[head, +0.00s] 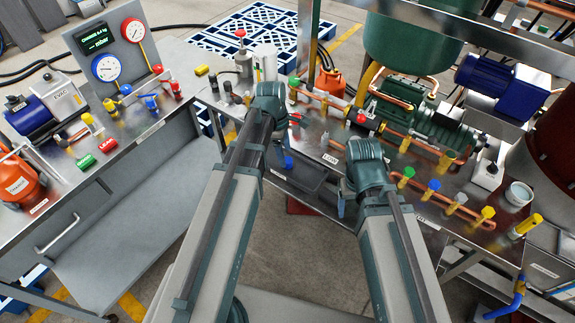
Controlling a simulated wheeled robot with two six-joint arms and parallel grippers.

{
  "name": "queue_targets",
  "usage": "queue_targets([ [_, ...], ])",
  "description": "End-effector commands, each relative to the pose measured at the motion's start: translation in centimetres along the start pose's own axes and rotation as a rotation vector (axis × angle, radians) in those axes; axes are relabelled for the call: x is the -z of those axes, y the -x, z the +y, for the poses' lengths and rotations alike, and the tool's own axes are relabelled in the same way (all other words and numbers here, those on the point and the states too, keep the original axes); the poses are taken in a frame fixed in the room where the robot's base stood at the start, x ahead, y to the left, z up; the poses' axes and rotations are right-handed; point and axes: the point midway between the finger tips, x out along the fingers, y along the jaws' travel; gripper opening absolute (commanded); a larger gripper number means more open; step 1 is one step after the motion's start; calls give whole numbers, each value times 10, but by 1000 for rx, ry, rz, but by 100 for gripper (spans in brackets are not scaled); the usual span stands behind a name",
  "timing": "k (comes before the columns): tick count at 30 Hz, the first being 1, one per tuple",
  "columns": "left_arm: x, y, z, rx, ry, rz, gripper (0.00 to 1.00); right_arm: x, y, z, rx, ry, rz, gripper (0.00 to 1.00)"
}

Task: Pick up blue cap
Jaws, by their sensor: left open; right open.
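The right-hand bench holds a green compressor (415,112), copper pipes, a blue motor (490,75) and a white cup (518,194). The left bench has a gauge panel (112,45), a blue vacuum pump (32,117) and an orange cylinder (18,183). Floor between the benches is open.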

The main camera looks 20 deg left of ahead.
Motion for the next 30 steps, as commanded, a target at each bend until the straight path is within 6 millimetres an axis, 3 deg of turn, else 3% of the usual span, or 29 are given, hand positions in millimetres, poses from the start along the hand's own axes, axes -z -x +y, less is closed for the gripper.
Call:
queue_targets([
  [1, 0, -13, 0, 0, -1, 0, 73, 1, -13, -1, 0, 0, 0, 74],
  [6, -2, -33, -1, 0, -1, 0, 73, 2, -32, -3, 0, 0, 0, 74],
  [16, -2, -34, -1, 0, -1, 0, 73, 2, -34, -3, 0, 0, 0, 74],
  [28, -2, -34, 0, 0, -1, 0, 1, 2, -34, -3, 0, 0, 0, 74],
  [30, -2, -34, -1, 0, -1, 0, 0, 2, -34, -3, 0, 0, 0, 74],
])
